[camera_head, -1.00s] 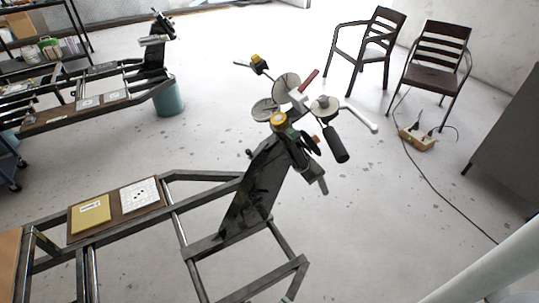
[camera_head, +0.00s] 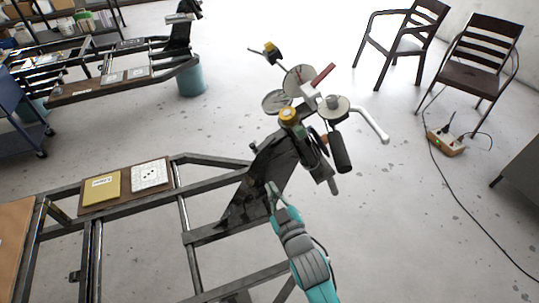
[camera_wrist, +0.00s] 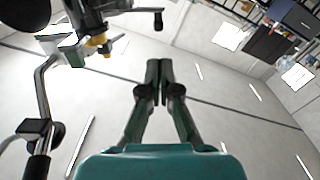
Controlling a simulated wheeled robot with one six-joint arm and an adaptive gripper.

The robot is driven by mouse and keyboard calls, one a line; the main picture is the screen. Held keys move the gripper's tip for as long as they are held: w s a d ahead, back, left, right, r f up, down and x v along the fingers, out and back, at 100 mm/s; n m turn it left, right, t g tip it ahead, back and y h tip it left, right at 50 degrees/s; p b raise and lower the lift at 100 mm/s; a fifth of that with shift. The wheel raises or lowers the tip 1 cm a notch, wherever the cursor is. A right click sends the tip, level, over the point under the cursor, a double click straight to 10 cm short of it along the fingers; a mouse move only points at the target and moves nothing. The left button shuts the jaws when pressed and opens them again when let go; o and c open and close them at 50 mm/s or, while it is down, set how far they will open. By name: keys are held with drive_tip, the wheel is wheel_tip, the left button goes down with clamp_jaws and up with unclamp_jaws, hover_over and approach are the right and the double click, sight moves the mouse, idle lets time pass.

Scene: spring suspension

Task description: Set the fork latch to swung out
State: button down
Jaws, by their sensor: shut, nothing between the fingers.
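The dark fork-like stand (camera_head: 258,185) rises from the metal frame in the head view. A head of discs, handles and levers sits on top, with a red lever (camera_head: 323,75), a yellow-orange cap (camera_head: 288,115) and a black grip (camera_head: 340,152). I cannot tell which part is the fork latch. My gripper (camera_head: 271,187) is in front of the stand, below the head of parts. Whether it touches the stand is unclear. In the wrist view my gripper (camera_wrist: 159,66) is shut and empty. A yellow cap (camera_wrist: 98,42) shows at upper left there, apart from the fingers.
The metal frame (camera_head: 213,163) carries a yellow pad (camera_head: 101,188) and a white dotted card (camera_head: 151,174). A curved white handle (camera_head: 371,122) sticks out right. The floor at right is largely open.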

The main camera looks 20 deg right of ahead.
sight(253, 149)
drive_tip(key=w, duration=1.4)
drive_tip(key=shift+d+r, duration=0.1)
drive_tip(key=shift+d, duration=0.1)
drive_tip(key=shift+w, duration=0.1)
drive_tip(key=shift+w+a+f, duration=0.2)
drive_tip(key=shift+w+a, duration=0.35)
drive_tip(key=shift+w, duration=0.35)
